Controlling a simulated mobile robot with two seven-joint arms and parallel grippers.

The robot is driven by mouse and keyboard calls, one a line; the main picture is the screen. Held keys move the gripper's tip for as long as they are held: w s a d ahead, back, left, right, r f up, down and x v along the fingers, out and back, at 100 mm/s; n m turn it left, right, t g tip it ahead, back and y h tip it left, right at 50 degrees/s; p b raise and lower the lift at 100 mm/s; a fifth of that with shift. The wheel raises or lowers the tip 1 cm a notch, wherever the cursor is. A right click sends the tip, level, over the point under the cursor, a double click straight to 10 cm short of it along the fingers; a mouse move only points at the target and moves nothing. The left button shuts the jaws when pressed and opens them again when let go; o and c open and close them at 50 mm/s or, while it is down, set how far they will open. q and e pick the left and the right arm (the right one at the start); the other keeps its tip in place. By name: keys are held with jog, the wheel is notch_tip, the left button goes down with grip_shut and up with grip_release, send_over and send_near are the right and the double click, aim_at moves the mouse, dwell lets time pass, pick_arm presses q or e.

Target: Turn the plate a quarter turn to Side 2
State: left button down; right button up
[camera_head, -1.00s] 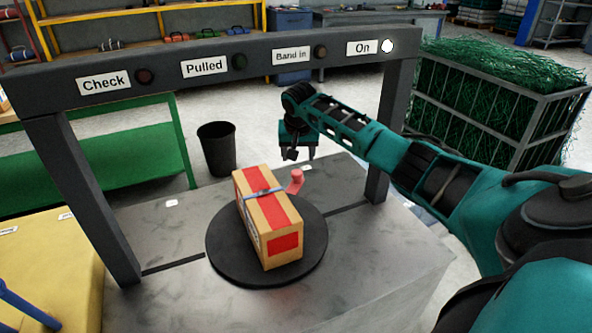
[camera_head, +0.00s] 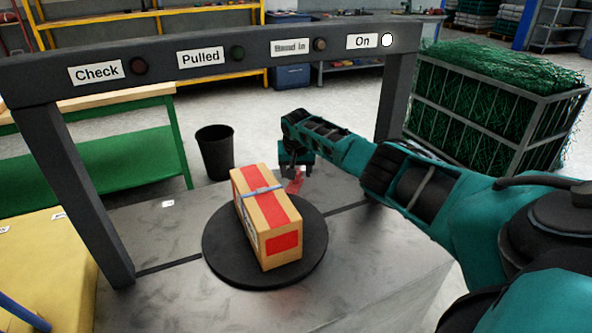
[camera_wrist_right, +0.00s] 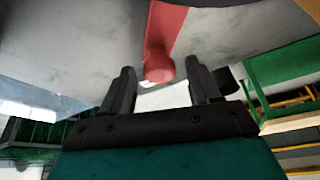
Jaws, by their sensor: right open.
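The round black plate (camera_head: 222,262) lies on the grey bench top under the frame. A cardboard box (camera_head: 265,218) with red panels and a blue band across it stands on the plate. A red handle (camera_head: 295,183) sticks out at the plate's far right edge, and it also shows in the right wrist view (camera_wrist_right: 160,55). My right gripper (camera_head: 296,168) is at the handle. In the wrist view its two fingers are open, one each side of the handle's rounded end, with gaps visible. My left gripper is not in view.
A dark frame with labels and lamps (camera_head: 240,57) spans the bench; the "On" lamp (camera_head: 386,40) is lit white. A black bin (camera_head: 215,152) stands behind. A cage of green nets (camera_head: 490,105) stands at the right, a yellow surface (camera_head: 50,255) at the left.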

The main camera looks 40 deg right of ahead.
jog(key=c, duration=0.7)
grip_shut()
jog(key=shift+w, duration=0.1)
